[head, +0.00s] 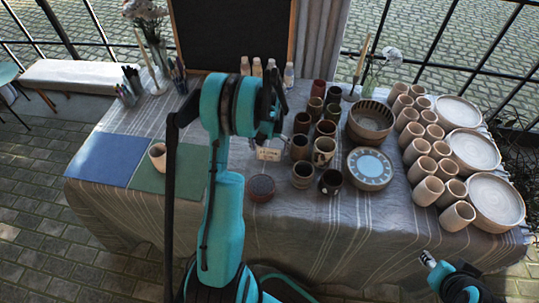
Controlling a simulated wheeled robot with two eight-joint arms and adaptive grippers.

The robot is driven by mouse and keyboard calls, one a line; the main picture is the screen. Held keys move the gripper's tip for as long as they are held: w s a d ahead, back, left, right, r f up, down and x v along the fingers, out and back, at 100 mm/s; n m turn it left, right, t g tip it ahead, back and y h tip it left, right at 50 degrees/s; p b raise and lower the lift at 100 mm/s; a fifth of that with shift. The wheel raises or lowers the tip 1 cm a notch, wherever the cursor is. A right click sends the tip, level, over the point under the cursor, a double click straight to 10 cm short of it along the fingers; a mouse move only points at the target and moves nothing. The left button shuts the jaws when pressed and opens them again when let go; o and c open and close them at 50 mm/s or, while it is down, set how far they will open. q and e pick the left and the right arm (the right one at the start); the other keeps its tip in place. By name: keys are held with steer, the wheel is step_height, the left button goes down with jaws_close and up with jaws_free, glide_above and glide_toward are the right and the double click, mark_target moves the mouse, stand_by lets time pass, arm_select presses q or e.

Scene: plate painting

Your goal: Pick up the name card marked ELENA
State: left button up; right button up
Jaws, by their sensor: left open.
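A small pale name card (269,154) stands on the table just behind a round dark-red lidded piece. Its lettering is too small to read for certain. My left arm rises through the middle of the head view. My left gripper (276,108) is at its far end, dark and partly hidden by the wrist. It is open, with nothing seen in it, and appears beyond the card in the picture. Part of my right arm shows at the bottom right, with a small pale tip (428,258); its jaws cannot be made out.
Dark cups (303,175) crowd just right of the card, with a bowl (370,120) and blue-centred plate (369,168) beyond. The dark-red round piece (261,188) is in front of the card. Blue (108,160) and green (150,181) mats lie left. Small bottles (289,75) stand behind.

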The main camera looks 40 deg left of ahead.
arm_select(q)
steer(key=shift+f, duration=0.1)
steer(key=c, duration=0.7)
